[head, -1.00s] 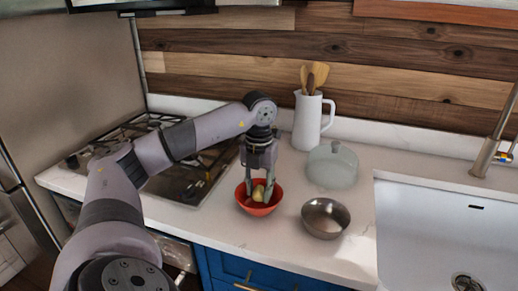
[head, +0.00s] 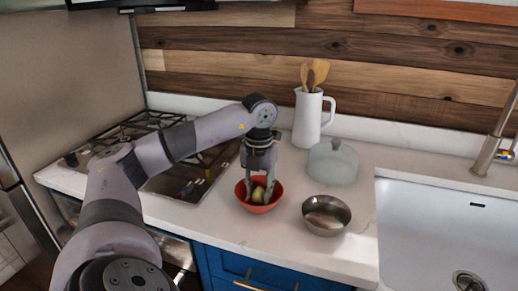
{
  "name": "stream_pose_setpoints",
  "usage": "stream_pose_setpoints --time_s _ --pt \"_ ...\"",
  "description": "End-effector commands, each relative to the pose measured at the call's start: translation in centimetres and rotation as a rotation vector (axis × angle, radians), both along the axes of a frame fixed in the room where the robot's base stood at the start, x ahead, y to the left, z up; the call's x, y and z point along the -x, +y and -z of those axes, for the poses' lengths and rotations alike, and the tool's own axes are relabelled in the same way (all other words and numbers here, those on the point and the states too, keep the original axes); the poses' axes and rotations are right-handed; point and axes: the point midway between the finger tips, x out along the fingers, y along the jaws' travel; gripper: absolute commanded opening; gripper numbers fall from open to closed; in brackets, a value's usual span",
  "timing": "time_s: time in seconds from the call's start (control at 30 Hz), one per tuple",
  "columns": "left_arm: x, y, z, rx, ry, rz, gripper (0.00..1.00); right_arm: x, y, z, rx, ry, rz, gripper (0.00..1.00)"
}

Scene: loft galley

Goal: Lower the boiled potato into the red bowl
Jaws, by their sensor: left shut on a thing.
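The red bowl (head: 243,200) stands on the white counter between the stove and a metal bowl. My left gripper (head: 259,197) points straight down into it, with its fingertips inside the bowl's rim. It is shut on the yellowish boiled potato (head: 258,194), which sits low between the fingers, inside the bowl. I cannot tell whether the potato touches the bowl's bottom. My right gripper is not in view.
A metal bowl (head: 327,226) stands close to the right of the red bowl. Behind are a lidded pale pot (head: 333,167) and a white pitcher (head: 306,122) with wooden utensils. The gas stove (head: 180,180) is left, the sink (head: 430,230) right.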

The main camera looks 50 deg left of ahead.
Motion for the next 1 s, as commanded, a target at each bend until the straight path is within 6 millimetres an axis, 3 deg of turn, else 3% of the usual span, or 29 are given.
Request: stream_pose_setpoints --time_s 1.0 --pt "0.0 0.0 1.6 0.0 0.0 0.0 0.07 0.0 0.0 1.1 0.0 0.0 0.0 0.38"
